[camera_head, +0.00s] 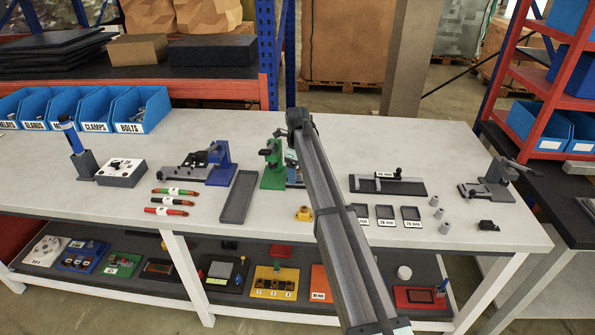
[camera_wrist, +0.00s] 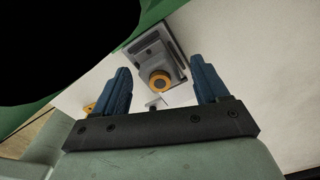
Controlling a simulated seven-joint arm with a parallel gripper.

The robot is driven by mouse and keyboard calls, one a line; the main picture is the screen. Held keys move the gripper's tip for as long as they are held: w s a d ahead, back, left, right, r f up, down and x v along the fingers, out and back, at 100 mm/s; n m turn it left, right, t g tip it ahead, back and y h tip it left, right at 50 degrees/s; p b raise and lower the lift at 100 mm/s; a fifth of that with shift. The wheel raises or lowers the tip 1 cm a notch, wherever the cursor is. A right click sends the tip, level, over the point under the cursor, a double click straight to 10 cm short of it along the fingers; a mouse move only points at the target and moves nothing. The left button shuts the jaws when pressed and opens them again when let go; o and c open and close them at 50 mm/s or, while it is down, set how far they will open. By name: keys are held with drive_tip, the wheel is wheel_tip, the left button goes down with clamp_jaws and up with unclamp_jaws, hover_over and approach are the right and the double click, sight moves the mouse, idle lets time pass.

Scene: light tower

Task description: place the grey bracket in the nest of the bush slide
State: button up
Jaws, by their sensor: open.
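My gripper (camera_wrist: 160,72) is open, with its two blue fingers apart and nothing visible between the tips. In the wrist view, a grey block-shaped part (camera_wrist: 151,47) with an orange ring (camera_wrist: 160,84) lies beyond the fingers. A small pale piece (camera_wrist: 157,101) shows just below the ring. I cannot tell for sure which part is the grey bracket or the nest. In the head view, a green fixture (camera_head: 271,152) stands at the middle of the bench, beside my arm. My arm hides part of it, and my gripper is mostly hidden there.
A blue fixture with a grey base (camera_head: 218,172) and a long dark tray (camera_head: 238,196) stand left. A yellow part (camera_head: 303,214) lies near my arm. Right are a dark rail plate (camera_head: 388,186), small trays (camera_head: 385,213), grey cylinders (camera_head: 439,213) and a grey clamp (camera_head: 490,188).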

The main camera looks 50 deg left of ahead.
sight(298, 170)
drive_tip(key=shift+r, duration=0.1)
wheel_tip(298, 170, up, 12)
idle(0.6)
